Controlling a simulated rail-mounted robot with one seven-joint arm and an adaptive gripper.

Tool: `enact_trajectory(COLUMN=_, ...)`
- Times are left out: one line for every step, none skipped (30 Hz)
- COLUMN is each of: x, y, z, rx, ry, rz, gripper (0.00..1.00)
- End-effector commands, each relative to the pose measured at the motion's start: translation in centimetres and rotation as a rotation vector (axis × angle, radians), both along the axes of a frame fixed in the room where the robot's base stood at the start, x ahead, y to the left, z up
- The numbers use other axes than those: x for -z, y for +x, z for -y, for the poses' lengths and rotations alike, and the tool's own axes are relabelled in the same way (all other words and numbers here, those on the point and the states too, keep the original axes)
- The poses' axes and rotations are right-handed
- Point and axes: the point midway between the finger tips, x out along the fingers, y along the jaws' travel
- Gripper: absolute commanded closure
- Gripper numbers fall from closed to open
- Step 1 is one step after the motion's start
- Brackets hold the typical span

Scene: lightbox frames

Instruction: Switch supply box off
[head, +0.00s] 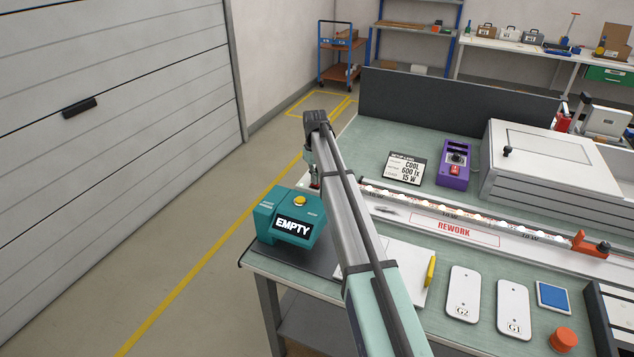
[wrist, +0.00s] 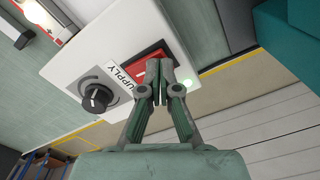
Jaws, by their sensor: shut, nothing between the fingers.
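The supply box (wrist: 115,62) fills the upper middle of the wrist view. It is white, with a "SUPPLY" label, a black knob (wrist: 98,98) and a red rocker switch (wrist: 147,66).
In the head view a teal box (head: 290,222) reading "EMPTY" stands at the bench's left corner, close to my arm. A row of lit lamps (head: 440,207) runs right of my arm. A purple box (head: 455,165) stands farther back. Floor left of the bench is clear.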

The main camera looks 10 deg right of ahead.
Motion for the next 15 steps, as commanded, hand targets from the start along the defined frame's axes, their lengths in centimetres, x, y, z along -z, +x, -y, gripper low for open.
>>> enact_trajectory(x=0.11, y=0.0, z=0.0, rx=0.0, ry=0.0, rz=0.0, gripper=1.0)
enact_trajectory(x=0.15, y=0.0, z=0.0, rx=0.0, ry=0.0, rz=0.0, gripper=1.0)
enact_trajectory(x=0.2, y=-0.01, z=0.0, rx=0.0, ry=0.0, rz=0.0, gripper=1.0)
enact_trajectory(x=0.24, y=0.0, z=0.0, rx=0.0, ry=0.0, rz=0.0, gripper=1.0)
enact_trajectory(x=0.28, y=-0.01, z=0.0, rx=0.0, ry=0.0, rz=0.0, gripper=1.0)
enact_trajectory(x=0.34, y=-0.01, z=0.0, rx=0.0, ry=0.0, rz=0.0, gripper=1.0)
enact_trajectory(x=0.38, y=-0.01, z=0.0, rx=0.0, ry=0.0, rz=0.0, gripper=1.0)
enact_trajectory(x=0.42, y=0.0, z=0.0, rx=0.0, ry=0.0, rz=0.0, gripper=1.0)
enact_trajectory(x=0.47, y=-0.01, z=0.0, rx=0.0, ry=0.0, rz=0.0, gripper=1.0)
enact_trajectory(x=0.52, y=-0.01, z=0.0, rx=0.0, ry=0.0, rz=0.0, gripper=1.0)
enact_trajectory(x=0.56, y=-0.01, z=0.0, rx=0.0, ry=0.0, rz=0.0, gripper=1.0)
enact_trajectory(x=0.61, y=0.0, z=0.0, rx=0.0, ry=0.0, rz=0.0, gripper=1.0)
enact_trajectory(x=0.65, y=-0.01, z=0.0, rx=0.0, ry=0.0, rz=0.0, gripper=1.0)
enact_trajectory(x=0.69, y=-0.01, z=0.0, rx=0.0, ry=0.0, rz=0.0, gripper=1.0)
enact_trajectory(x=0.75, y=-0.01, z=0.0, rx=0.0, ry=0.0, rz=0.0, gripper=1.0)
